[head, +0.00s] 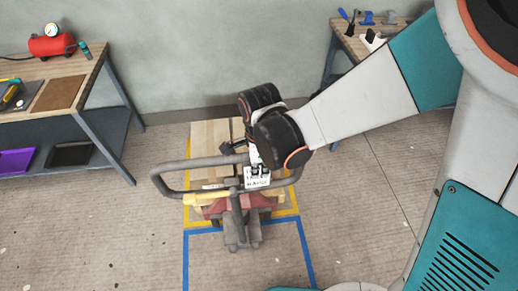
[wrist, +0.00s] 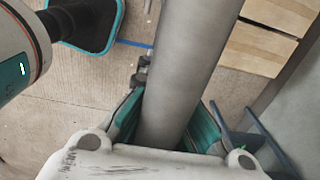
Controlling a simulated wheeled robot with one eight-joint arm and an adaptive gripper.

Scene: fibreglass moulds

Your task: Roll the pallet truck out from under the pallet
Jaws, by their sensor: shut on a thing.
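The pallet truck (head: 237,235) stands on the floor at the lower middle of the head view, with a dull red body and an upright shaft. The forks are hidden. My gripper (head: 257,172) is at the right part of the loop. In the wrist view the handle bar (wrist: 185,70) runs between my gripper's teal-lined fingers (wrist: 168,122), which are shut on it.
Yellow tape (head: 186,215) outlines the floor around the pallet. Blue tape (head: 185,262) marks a bay in front of it, at the truck's near end. A workbench (head: 85,75) stands left and another (head: 350,42) back right. A wall closes the back. Floor left of the truck is clear.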

